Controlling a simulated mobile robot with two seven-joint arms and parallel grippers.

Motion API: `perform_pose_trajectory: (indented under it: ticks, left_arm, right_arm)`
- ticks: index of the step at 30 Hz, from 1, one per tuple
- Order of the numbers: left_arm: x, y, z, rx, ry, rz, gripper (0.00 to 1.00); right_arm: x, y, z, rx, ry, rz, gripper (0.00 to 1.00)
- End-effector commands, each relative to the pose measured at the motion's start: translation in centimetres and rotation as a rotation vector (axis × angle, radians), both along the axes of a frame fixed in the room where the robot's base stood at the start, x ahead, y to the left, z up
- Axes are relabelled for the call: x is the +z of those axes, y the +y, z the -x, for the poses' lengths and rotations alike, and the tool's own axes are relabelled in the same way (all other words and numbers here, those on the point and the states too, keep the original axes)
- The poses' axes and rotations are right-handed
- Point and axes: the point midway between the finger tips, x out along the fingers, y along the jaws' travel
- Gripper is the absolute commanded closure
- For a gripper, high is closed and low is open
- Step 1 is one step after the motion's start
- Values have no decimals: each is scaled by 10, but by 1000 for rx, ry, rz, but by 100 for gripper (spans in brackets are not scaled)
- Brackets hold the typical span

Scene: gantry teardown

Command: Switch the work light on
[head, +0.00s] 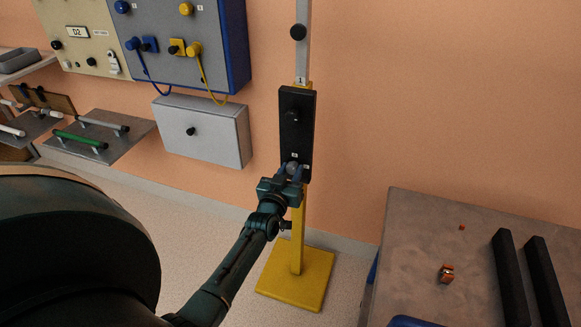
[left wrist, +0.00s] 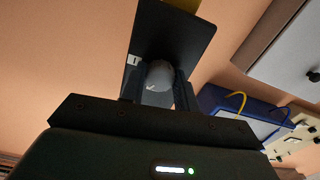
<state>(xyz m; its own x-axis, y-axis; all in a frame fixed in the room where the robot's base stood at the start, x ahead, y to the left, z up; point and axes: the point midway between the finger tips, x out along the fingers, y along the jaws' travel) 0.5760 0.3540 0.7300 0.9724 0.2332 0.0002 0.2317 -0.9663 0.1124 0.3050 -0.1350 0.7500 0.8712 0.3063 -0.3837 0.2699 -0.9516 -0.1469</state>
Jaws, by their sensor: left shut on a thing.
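A black control box (head: 296,135) is mounted on a yellow stand (head: 297,232) with a grey upright post (head: 301,62) above it. The box has a black knob (head: 292,116) on its upper part and a round grey knob (head: 292,167) near its lower end. My left gripper (head: 288,172) is at the lower end of the box, shut on the grey knob. In the left wrist view the grey knob (left wrist: 158,76) sits between the two fingers, with the dark box (left wrist: 172,32) behind it. My right gripper is not in view.
A blue-framed panel (head: 170,50) with knobs and cables and a grey cabinet (head: 202,130) hang on the wall to the left. A shelf (head: 125,135) holds handles. At right, a grey table (head: 415,235) carries dark bars (head: 510,278) and a small orange part (head: 446,273).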

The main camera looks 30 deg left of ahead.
Motion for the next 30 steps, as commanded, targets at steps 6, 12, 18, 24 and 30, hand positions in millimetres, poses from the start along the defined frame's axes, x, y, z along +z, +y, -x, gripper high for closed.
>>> perform_pose_trajectory:
  ticks: [6, 12, 18, 24, 30]
  left_arm:
    - [1, 0, 0, 0, 52, -198, 92]
    - [1, 0, 0, 1, 94, -384, 92]
    - [0, 0, 0, 0, 139, -565, 92]
    - [-1, 0, 0, 0, 178, -733, 92]
    - [-2, 0, 0, 0, 210, -863, 92]
  right_arm:
    - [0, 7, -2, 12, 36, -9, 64]
    - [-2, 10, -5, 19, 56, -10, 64]
    - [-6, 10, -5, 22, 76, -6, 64]
    - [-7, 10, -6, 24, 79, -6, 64]
    - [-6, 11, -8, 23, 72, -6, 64]
